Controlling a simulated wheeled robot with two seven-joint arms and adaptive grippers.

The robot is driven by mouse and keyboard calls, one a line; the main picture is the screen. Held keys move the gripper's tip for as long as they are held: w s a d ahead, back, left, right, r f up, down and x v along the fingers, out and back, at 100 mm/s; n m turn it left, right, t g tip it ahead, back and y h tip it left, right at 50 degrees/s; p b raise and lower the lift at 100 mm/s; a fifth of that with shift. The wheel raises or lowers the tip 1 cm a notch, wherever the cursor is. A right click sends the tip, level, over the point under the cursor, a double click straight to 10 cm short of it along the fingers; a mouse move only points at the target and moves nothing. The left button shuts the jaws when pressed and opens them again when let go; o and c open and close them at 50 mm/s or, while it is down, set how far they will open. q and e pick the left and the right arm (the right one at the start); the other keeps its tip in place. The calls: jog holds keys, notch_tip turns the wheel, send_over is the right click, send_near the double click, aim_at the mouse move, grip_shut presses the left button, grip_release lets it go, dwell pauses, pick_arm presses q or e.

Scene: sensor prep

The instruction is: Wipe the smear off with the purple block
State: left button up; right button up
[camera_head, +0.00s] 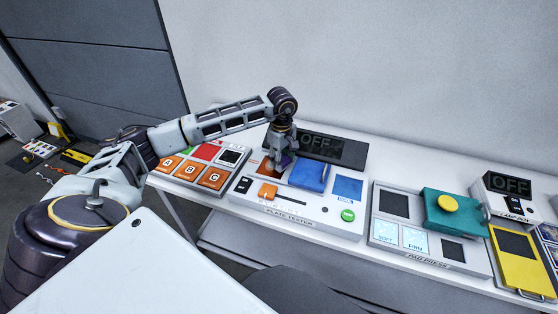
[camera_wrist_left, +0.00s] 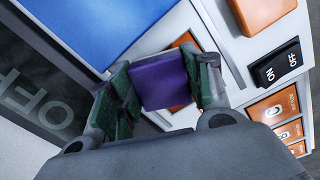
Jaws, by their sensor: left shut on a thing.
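My left gripper (camera_head: 282,157) is over the left part of the plate tester (camera_head: 290,212), pointing down. It is shut on the purple block (camera_wrist_left: 160,82), which sits between the green finger pads in the left wrist view. In the head view the block is mostly hidden by the fingers. Below the block is an orange-brown plate (camera_wrist_left: 186,41), partly covered by block and gripper. I cannot make out a distinct smear on it. I cannot tell whether the block touches the plate. My right gripper is not in view.
A blue lid (camera_head: 309,175) is just right of the gripper, with a dark OFF display (camera_head: 318,146) behind. An orange knob (camera_head: 267,191), a black ON/OFF switch (camera_wrist_left: 277,64) and a green button (camera_head: 348,215) are on the tester. A pad press (camera_head: 428,262) stands to the right.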

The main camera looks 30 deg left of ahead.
pick_arm(q)
jog(key=shift+r, duration=0.45)
jog(key=shift+s+a+r+p, duration=0.1)
jog(key=shift+a+r+p, duration=0.15)
jog(key=shift+r+p, duration=0.15)
jog(key=shift+a+r+p, duration=0.25)
jog(key=shift+r, duration=0.25)
jog(key=shift+r+p, duration=0.35)
jog(key=shift+r, duration=0.3)
jog(key=shift+r, duration=0.15)
jog(key=shift+r+p, duration=0.65)
jog(key=shift+r, duration=0.7)
